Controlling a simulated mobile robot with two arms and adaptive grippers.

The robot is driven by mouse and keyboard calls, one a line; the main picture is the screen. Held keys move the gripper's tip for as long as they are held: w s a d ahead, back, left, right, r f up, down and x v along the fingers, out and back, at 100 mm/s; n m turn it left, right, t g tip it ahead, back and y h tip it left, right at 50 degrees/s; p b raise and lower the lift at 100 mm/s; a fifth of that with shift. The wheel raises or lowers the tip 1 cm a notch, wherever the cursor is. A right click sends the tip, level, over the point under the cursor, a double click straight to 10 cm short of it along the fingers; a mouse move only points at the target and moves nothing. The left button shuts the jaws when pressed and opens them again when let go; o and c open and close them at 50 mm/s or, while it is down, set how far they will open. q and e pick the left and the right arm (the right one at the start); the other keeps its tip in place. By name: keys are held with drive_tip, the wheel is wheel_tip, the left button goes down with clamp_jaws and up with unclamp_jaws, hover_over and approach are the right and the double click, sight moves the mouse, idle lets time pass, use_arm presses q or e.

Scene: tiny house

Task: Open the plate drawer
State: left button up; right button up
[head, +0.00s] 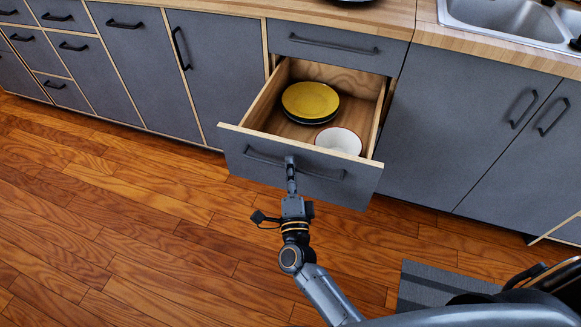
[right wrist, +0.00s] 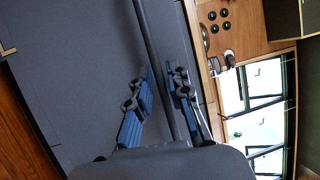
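The plate drawer (head: 285,165) is a grey-fronted drawer with wooden sides, pulled well out from the counter. Inside it lie a yellow plate (head: 310,99) on top of darker plates and a white bowl (head: 338,141) with a reddish rim. My right gripper (head: 291,165) is at the drawer's black bar handle (head: 325,174), left of its middle. In the right wrist view the blue-padded fingers (right wrist: 160,80) lie on both sides of the bar (right wrist: 146,30) and close on it. My left gripper is not in view.
A shut drawer (head: 335,46) sits just above the open one. Grey cabinets with black handles stand on both sides. A sink (head: 515,20) is at the upper right. A grey mat (head: 430,284) lies on the wooden floor, which is clear to the left.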

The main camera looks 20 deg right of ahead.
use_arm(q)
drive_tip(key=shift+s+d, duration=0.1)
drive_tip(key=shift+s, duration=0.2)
use_arm(e)
drive_tip(key=v, duration=1.1)
drive_tip(key=shift+s, duration=0.3)
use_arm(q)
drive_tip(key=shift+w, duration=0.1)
use_arm(e)
drive_tip(key=shift+a, duration=0.1)
